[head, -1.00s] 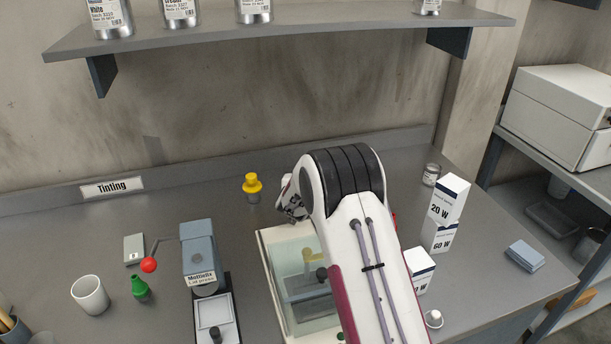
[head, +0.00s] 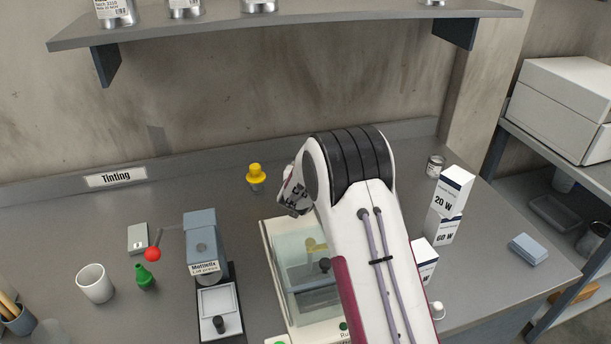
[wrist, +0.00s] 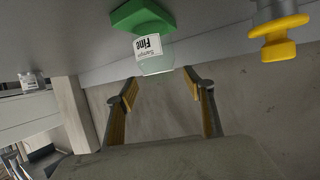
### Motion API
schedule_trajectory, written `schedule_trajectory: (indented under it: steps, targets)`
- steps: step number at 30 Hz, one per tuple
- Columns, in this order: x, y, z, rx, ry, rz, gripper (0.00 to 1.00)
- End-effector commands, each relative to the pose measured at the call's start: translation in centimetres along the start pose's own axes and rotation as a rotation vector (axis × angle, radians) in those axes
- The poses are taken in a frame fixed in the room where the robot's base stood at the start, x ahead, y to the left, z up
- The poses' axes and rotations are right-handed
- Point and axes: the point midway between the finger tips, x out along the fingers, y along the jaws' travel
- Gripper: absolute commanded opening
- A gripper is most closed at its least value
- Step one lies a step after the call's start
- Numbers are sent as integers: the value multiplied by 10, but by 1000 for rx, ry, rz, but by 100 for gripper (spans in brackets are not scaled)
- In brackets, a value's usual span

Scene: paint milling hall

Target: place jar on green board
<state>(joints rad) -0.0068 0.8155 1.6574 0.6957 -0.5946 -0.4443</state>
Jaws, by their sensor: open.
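A small clear jar (wrist: 155,60) with a white label reading "Fine" shows in the wrist view, which is upside down. The jar stands upright with its base on a green board (wrist: 138,14). My gripper (wrist: 160,77) is open, its two yellow-padded fingers spread apart near the jar's top end. Nothing is held between them; I cannot tell whether a fingertip touches the jar. In the head view my arm hides the jar, the board and the fingers.
A yellow-topped object (head: 256,175) stands left of my wrist, and also shows in the wrist view (wrist: 278,38). A glass-fronted case (head: 300,265) stands in front, bulb boxes (head: 446,200) at right. A grey device (head: 203,245) is at left. The shelf (head: 300,20) overhangs the back.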

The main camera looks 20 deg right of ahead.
Motion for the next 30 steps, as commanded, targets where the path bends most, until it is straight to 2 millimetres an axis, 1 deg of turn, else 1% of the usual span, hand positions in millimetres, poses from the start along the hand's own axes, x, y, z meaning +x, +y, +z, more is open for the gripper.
schedule_trajectory:
  steps: [3, 21, 25, 30]
  targets:
    - [-13, 0, 0, 0, 0, -1, 53]
    - [-78, 0, 0, 1, -1, 0, 53]
    - [-88, 0, 0, 1, 0, 0, 53]
    - [-94, 0, 0, 1, 1, 1, 53]
